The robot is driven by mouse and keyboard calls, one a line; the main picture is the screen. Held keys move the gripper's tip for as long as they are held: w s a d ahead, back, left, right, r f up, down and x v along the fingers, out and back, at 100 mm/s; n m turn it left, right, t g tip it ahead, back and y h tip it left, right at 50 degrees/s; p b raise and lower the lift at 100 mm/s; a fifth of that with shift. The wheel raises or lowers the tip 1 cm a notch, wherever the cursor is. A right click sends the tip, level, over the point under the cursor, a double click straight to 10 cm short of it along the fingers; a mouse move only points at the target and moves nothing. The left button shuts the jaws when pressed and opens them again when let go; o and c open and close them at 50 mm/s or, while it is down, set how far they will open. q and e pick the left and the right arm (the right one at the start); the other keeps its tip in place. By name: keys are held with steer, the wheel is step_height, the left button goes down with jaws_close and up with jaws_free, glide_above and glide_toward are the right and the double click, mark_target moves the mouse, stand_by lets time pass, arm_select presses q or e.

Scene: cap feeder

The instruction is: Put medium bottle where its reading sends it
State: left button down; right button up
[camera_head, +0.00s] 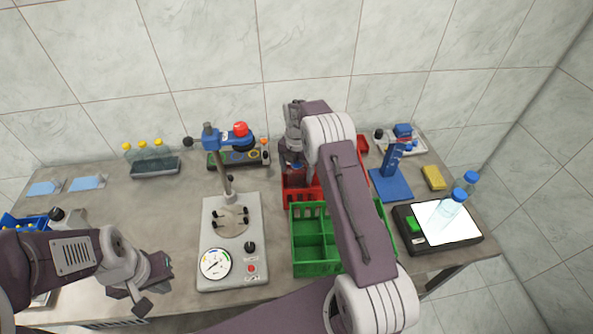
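A clear bottle with a blue cap (446,211) is on the lit white plate of the black scale (465,238) at the right. A second blue-capped bottle (467,183) shows just behind it; I cannot tell which is the medium one. A green divided crate (318,268) stands at the middle front, and a red crate (297,198) behind it, partly hidden by my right arm. My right gripper (292,168) points down over the red crate; its fingertips are too hidden to read. My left gripper (152,284) is open and empty over the table's front left.
A grey press with a gauge (231,243) stands left of the green crate. A blue stand (391,182) and a yellow sponge (433,178) are behind the scale. The left middle of the table (140,210) is clear.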

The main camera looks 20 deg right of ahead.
step_height(320, 180, up, 12)
steer(key=shift+r+b, duration=0.15)
steer(key=shift+b, duration=0.35)
steer(key=s+a+f+m, duration=0.1)
steer(key=s+a+m, duration=0.2)
steer(key=s+m, duration=0.5)
steer(key=s+a+f+m, duration=0.1)
steer(key=s+a+m, duration=0.1)
steer(key=s+m, duration=0.7)
steer(key=s+a+f+m+t, duration=0.1)
steer(key=s+a+f+m, duration=0.1)
steer(key=s+m, duration=0.6)
steer(key=shift+s+a+m, duration=0.3)
steer(key=shift+s+a, duration=0.3)
steer(key=shift+a, duration=0.2)
